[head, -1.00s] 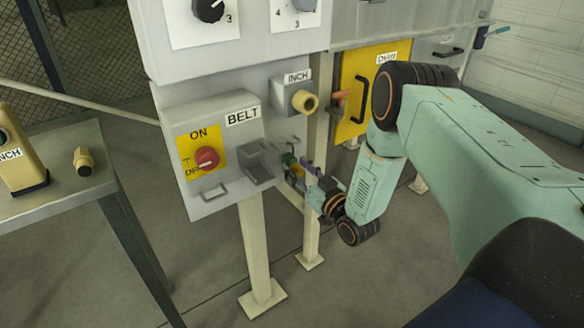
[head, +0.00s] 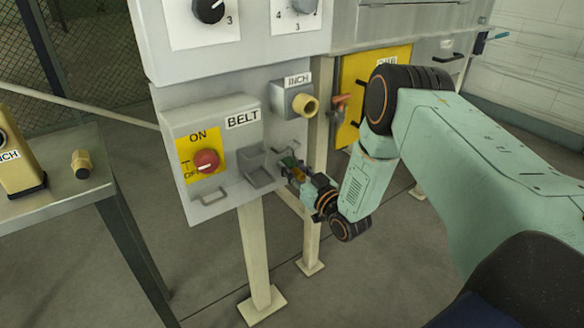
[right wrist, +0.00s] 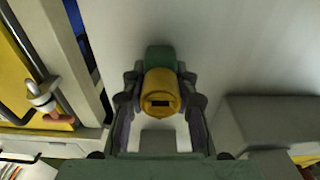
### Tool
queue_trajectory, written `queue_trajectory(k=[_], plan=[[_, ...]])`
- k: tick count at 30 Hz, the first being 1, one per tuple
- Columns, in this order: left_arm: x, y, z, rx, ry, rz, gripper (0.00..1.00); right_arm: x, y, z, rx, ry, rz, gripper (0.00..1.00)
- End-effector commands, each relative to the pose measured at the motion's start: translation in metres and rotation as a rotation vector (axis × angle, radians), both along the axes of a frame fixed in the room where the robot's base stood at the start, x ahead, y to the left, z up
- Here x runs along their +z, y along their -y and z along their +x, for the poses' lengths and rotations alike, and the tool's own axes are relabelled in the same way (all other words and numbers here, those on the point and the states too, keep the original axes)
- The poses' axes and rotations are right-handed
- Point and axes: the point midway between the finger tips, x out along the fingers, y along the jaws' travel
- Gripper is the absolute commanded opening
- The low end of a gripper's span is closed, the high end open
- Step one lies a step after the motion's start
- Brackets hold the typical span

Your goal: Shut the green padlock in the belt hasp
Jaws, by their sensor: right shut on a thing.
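My right gripper (head: 292,170) is at the right side of the grey BELT box (head: 185,130). In the right wrist view the fingers (right wrist: 160,100) are shut on the padlock from both sides. Its yellow end with a dark slot (right wrist: 160,88) faces the camera, and its green part (right wrist: 160,56) lies beyond. The green padlock (head: 288,162) is small and partly hidden in the head view; its shackle cannot be made out. A grey loop (head: 208,197) sits below the red ON/OFF knob (head: 206,161); I cannot tell if this is the hasp. My left gripper is not in view.
A grey slanted bracket (head: 258,168) juts out between the knob and my right gripper. The yellow INCH button (head: 305,105) sticks out above the gripper. A cream post (head: 312,215) stands below it. A side table (head: 75,190) is at the left.

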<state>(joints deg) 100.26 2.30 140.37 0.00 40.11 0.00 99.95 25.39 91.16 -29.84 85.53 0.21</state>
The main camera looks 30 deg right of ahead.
Motion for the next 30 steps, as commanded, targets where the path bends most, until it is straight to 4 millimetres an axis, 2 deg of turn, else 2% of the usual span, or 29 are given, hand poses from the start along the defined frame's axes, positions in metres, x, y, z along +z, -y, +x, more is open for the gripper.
queue_trajectory(k=[5,17,30], plan=[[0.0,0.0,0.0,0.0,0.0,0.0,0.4,0.001,0.0,0.0,0.0,0.001,0.0,0.0],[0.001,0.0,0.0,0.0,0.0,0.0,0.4,0.002,0.0,0.0,0.0,0.003,0.0,0.0],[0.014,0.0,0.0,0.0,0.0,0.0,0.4,0.017,0.0,0.0,0.0,0.003,-0.001,0.0]])
